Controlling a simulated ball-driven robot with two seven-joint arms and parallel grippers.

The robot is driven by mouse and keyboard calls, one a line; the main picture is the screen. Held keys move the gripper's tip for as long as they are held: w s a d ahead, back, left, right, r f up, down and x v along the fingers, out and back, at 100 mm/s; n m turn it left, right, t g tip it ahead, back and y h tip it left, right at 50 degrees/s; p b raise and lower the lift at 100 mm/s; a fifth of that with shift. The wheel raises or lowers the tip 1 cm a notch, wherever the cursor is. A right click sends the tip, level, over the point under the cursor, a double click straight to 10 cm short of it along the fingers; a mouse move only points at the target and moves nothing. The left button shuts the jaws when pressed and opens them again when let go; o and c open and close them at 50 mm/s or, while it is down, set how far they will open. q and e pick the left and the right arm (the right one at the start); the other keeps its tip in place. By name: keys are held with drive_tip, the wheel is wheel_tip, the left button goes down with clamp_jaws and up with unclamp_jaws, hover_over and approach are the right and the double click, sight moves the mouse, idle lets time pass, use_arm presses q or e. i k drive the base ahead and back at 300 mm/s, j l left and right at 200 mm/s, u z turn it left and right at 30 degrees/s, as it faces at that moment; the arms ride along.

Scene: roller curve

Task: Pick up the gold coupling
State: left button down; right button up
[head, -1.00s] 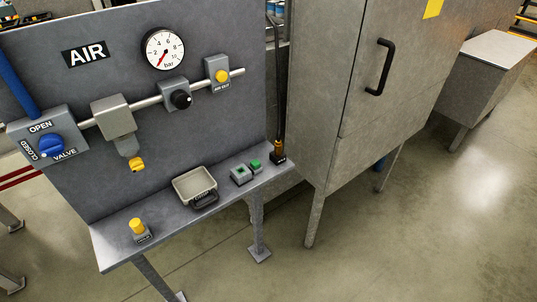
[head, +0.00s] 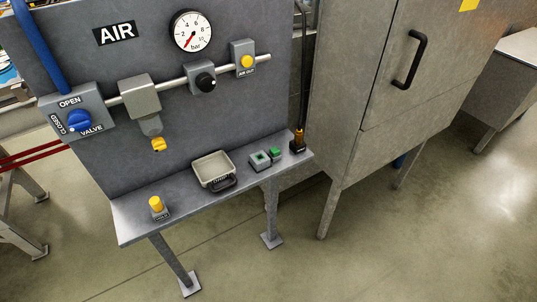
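A gold-brown fitting (head: 298,138) stands upright in a small dark holder at the right end of the grey shelf (head: 135,222), at the lower end of a dark hose (head: 304,85). It looks like the gold coupling. A yellow cylinder (head: 156,202) stands on a small labelled base near the shelf's left end; its label is too small to read. A yellow knob-like piece (head: 158,144) hangs under the grey filter unit on the panel. Neither of my grippers is in view.
A shallow tray (head: 213,168) and a box with green buttons (head: 262,158) sit on the shelf. The AIR panel behind carries a blue valve knob (head: 79,120) and a gauge (head: 193,31). A metal cabinet (head: 350,110) stands close right. The floor in front is clear.

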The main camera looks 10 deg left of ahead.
sight(299, 135)
drive_tip(key=i+l+u, duration=0.15)
drive_tip(key=l, duration=0.2)
drive_tip(key=i+l+u, duration=0.15)
drive_tip(key=l, duration=0.25)
drive_tip(key=i+l+u, duration=0.15)
drive_tip(key=l, duration=0.25)
drive_tip(key=i+l+u, duration=0.1)
drive_tip(key=l, duration=0.3)
drive_tip(key=i, duration=0.1)
